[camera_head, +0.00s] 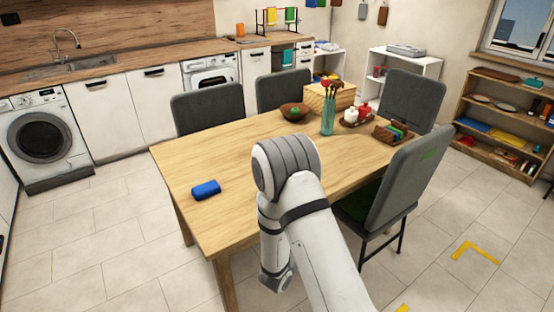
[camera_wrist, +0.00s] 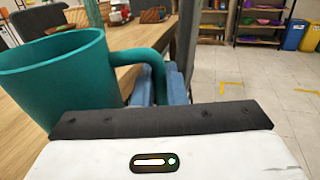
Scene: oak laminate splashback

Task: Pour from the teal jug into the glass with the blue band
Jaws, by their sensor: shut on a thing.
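The teal jug (camera_wrist: 58,80) fills the left of the wrist view, large and close, roughly upright with its rim towards the top. My gripper (camera_wrist: 158,88) is shut on the jug's handle, with blue pads showing on both sides of it. The lower part of the jug is hidden behind the dark edge of my gripper. I cannot see what is inside the jug. In the head view my arm hides both the gripper and the jug. I cannot make out a glass with a blue band in either view.
The table's left part is mostly clear.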

